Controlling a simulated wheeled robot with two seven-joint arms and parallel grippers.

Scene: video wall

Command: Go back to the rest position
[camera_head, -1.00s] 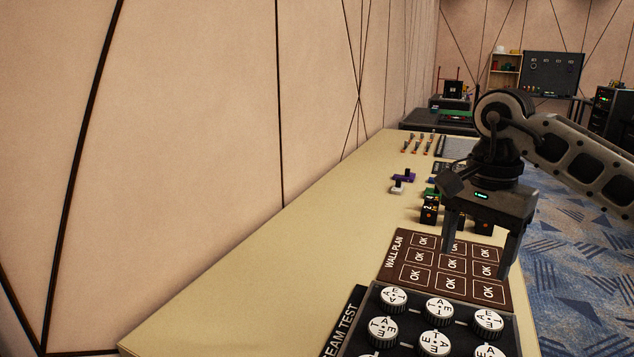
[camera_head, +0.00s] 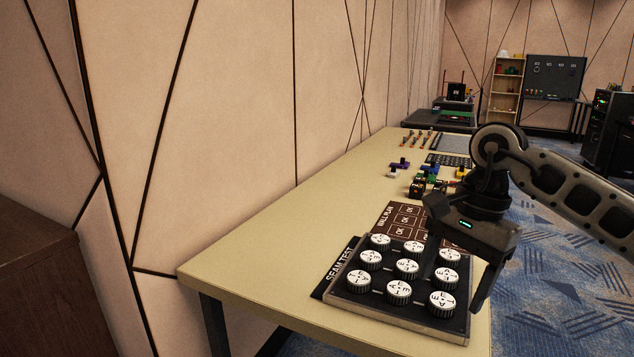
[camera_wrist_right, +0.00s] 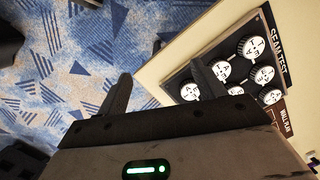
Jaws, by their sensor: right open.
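My right gripper (camera_head: 458,268) is open and empty in the head view. It hangs over the right edge of the table, beside the SEAM TEST panel (camera_head: 460,335) with its several round white knobs (camera_head: 408,268). In the right wrist view its two fingers (camera_wrist_right: 160,92) stand wide apart with nothing between them. One finger overlaps the knob panel in that view, and the other is over the carpet. The gripper hides part of the WALL PLAN board (camera_head: 402,217). My left gripper is not in view.
The pale table (camera_head: 270,245) runs along the panelled wall, with its left part bare. Small coloured parts (camera_head: 420,187) and a keypad lie farther back. A dark wooden cabinet (camera_head: 40,285) stands at the left. Patterned blue carpet (camera_head: 545,290) is open at the right.

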